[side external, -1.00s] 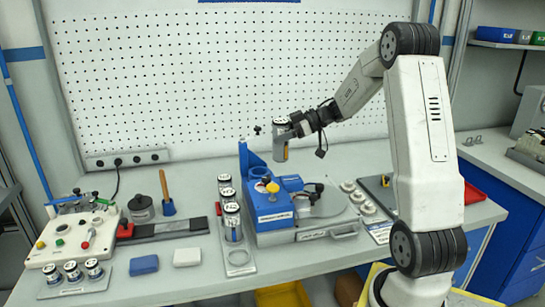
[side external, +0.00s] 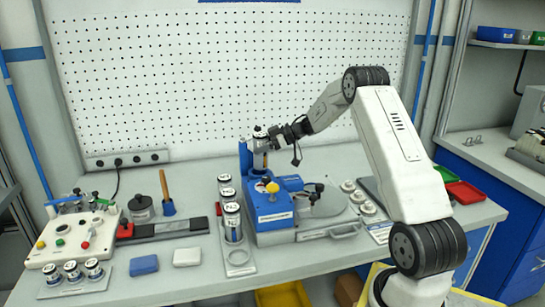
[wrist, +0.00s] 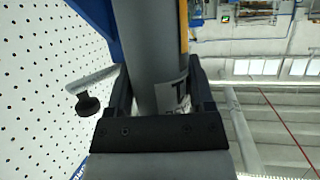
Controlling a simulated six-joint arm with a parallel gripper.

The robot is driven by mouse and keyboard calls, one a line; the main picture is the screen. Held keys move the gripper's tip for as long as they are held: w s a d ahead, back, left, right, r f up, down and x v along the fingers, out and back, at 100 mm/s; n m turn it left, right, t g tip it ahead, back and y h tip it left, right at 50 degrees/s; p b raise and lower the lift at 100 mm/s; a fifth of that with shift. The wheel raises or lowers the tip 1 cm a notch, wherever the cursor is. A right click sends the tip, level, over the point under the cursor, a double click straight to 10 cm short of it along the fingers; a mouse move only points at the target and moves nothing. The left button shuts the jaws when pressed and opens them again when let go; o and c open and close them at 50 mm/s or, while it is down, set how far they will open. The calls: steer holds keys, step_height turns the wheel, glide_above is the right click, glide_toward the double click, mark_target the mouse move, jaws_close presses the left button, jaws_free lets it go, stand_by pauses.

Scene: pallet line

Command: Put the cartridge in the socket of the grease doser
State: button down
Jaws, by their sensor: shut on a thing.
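The cartridge (side external: 260,146) is a grey cylinder with a dark and white top. My gripper (side external: 271,138) is shut on its upper part. In the wrist view the grey cartridge body (wrist: 147,40) with a yellow-orange strip and a printed label stands between the jaws (wrist: 160,88). The grease doser (side external: 272,208) is a blue and grey unit with a yellow knob and an upright blue post. The cartridge is upright beside that post, over the rear of the doser. Its lower end meets the blue body in the picture; I cannot tell whether it is in the socket.
Left of the doser, a rack (side external: 240,266) holds several canisters. Right of it are a grey plate (side external: 325,202) and several round pots (side external: 358,196). A control box (side external: 62,238), a blue block (side external: 144,265) and a white block (side external: 187,257) are farther left. A pegboard (side external: 230,80) stands behind.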

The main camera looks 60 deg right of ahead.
mark_target(259, 157)
steer(key=shift+w+d+f, duration=0.15)
steer(key=shift+w+f, duration=0.15)
steer(key=shift+f, duration=0.05)
steer(key=shift+f, duration=0.1)
steer(key=shift+w+f, duration=0.2)
steer(key=shift+d+f, duration=0.1)
steer(key=shift+f, duration=1.45)
steer(key=shift+f, duration=0.1)
steer(key=shift+c, duration=1.2)
jaws_free()
